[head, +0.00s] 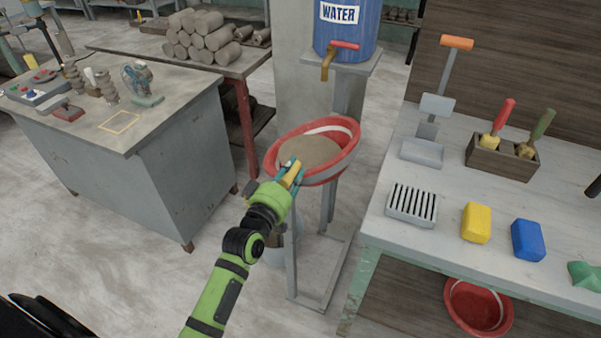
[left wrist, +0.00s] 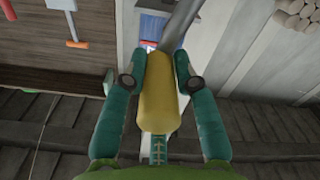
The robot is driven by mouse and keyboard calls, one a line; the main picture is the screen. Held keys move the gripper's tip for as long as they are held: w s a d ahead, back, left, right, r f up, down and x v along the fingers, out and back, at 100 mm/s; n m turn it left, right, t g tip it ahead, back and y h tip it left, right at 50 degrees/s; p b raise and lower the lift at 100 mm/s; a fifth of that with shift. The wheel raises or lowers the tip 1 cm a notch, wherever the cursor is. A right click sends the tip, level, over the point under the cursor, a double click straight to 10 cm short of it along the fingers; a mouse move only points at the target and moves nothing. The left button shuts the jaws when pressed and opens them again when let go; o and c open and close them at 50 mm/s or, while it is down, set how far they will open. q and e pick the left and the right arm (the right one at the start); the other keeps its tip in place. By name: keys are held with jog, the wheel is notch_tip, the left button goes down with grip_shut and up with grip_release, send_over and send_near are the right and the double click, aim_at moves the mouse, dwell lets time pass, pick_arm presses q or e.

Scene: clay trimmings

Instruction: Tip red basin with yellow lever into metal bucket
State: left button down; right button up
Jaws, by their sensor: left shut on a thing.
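The red basin (head: 345,160) sits on a grey metal stand in the head view, tilted with its left side lower. Grey-brown material shows inside it. My left gripper (head: 291,172) is at the basin's near left side, shut on the yellow lever (head: 294,168). In the left wrist view the yellow lever (left wrist: 158,100) lies between the two teal fingers, with a grey rod running on from it. The metal bucket (head: 295,235) stands on the floor below the basin, mostly hidden behind my left arm. My right gripper is not in view.
A blue water barrel (head: 345,35) with a red-handled tap stands behind the basin. A workbench (head: 375,235) with tools, a yellow block (head: 476,222) and a blue block (head: 527,240) is at right. Another red basin (head: 478,305) is under it. A grey cabinet (head: 170,170) stands left.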

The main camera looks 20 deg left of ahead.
pick_arm(q)
jog(key=shift+w+a+r+n, duration=0.1)
jog(key=shift+a+r+n, duration=0.2)
jog(key=shift+a+r, duration=0.35)
jog(key=c, duration=1)
grip_release()
jog(key=shift+f, duration=0.1)
jog(key=shift+w+f, duration=0.25)
jog(key=shift+f, duration=0.05)
jog(key=shift+s+f, duration=0.1)
jog(key=shift+s, duration=0.5)
jog(key=s, duration=1.1)
jog(key=shift+a, duration=0.2)
jog(key=shift+w, duration=0.1)
